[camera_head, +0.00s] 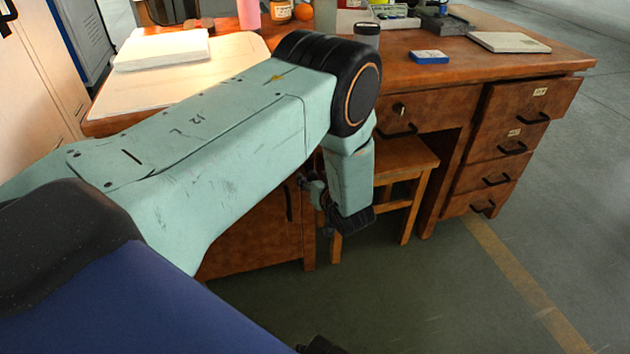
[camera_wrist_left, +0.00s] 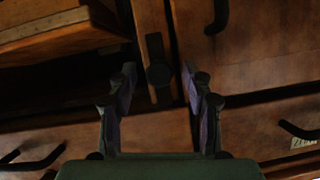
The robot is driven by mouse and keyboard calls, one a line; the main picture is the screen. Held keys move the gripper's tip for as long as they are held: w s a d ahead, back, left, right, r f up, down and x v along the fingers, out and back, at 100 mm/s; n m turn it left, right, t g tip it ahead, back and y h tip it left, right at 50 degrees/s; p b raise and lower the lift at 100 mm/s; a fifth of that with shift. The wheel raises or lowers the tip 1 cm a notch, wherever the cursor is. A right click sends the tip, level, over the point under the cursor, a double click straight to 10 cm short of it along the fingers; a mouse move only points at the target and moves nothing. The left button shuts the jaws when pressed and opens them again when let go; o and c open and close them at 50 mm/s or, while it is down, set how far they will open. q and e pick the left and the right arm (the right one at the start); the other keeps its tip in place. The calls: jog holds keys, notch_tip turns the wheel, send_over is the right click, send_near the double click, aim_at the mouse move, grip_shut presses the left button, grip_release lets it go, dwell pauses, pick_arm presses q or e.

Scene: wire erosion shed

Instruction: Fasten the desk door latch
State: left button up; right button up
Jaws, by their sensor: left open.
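The desk (camera_head: 480,72) is brown wood. Its left cabinet door (camera_head: 262,235) with a dark handle (camera_head: 289,204) is partly behind my left arm. In the left wrist view a door panel (camera_wrist_left: 265,50) with a dark handle (camera_wrist_left: 218,14) stands beside a narrow wooden post. On the post sits a dark latch with a round knob (camera_wrist_left: 158,74). My left gripper (camera_head: 313,190) is open at the desk front. In the wrist view its fingers (camera_wrist_left: 158,88) are on either side of the knob, apart from it. I cannot tell the latch's setting.
A wooden stool (camera_head: 400,160) stands in the knee space, close to my left wrist. Drawers (camera_head: 500,145) fill the desk's right side, the top one seeming pulled out. A blue box (camera_head: 429,57) and a laptop-like slab (camera_head: 508,42) lie on top. Floor in front is clear.

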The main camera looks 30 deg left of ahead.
pick_arm(q)
jog(key=shift+c, duration=0.3)
grip_shut()
dwell(0.4)
jog(key=n+p, duration=0.1)
jog(key=n+t+h+p, duration=0.1)
jog(key=p, duration=0.1)
jog(key=shift+s+a+r+n, duration=0.1)
jog(key=shift+s+n, duration=0.05)
jog(key=shift+n, duration=0.15)
jog(key=shift+s+n+t+h+p, duration=0.1)
jog(key=shift+n+t+h+p, duration=0.55)
jog(key=shift+n+t, duration=0.4)
jog(key=n+t, duration=0.1)
jog(key=n, duration=0.2)
jog(key=shift+s+a+f+n+t+h, duration=0.1)
jog(key=shift+f+n+t+h, duration=0.2)
jog(key=shift+n+t+h, duration=0.05)
jog(key=n+t, duration=0.2)
jog(key=n, duration=0.2)
jog(key=shift+f+b, duration=0.15)
jog(key=shift+b, duration=0.25)
jog(key=shift+n+t, duration=0.3)
jog(key=shift+n, duration=0.1)
